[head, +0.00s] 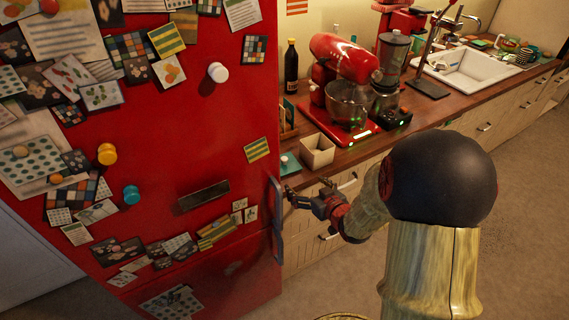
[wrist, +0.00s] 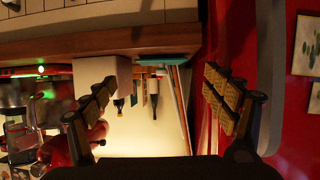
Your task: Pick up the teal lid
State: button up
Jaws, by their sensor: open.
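The teal lid (head: 291,165) lies on the wooden counter beside the fridge, just left of a small cream box; a small pale knob shows on it. In the wrist view, which looks upside down, a thin teal edge that seems to be the lid (wrist: 164,60) shows between my fingers, beyond them. My gripper (head: 309,192) is open and empty, in front of the counter edge and below the lid in the head view. Both padded fingers show wide apart in the wrist view (wrist: 160,97), with no contact with the lid.
The red fridge (head: 200,120) with its handle (head: 278,220) stands close on the left. The cream box (head: 317,152) is right of the lid. A red stand mixer (head: 345,60) and a blender (head: 391,75) stand farther right. Open floor lies at the right.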

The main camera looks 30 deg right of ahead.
aim_at(285, 160)
jog(key=w+b, duration=0.2)
jog(key=w, duration=0.9)
jog(key=shift+w+d, duration=0.15)
jog(key=shift+d, duration=0.05)
jog(key=b+x, duration=0.1)
jog(key=x, duration=0.4)
jog(key=shift+w, duration=0.35)
jog(key=shift+c, duration=1)
jog(key=c, duration=1.3)
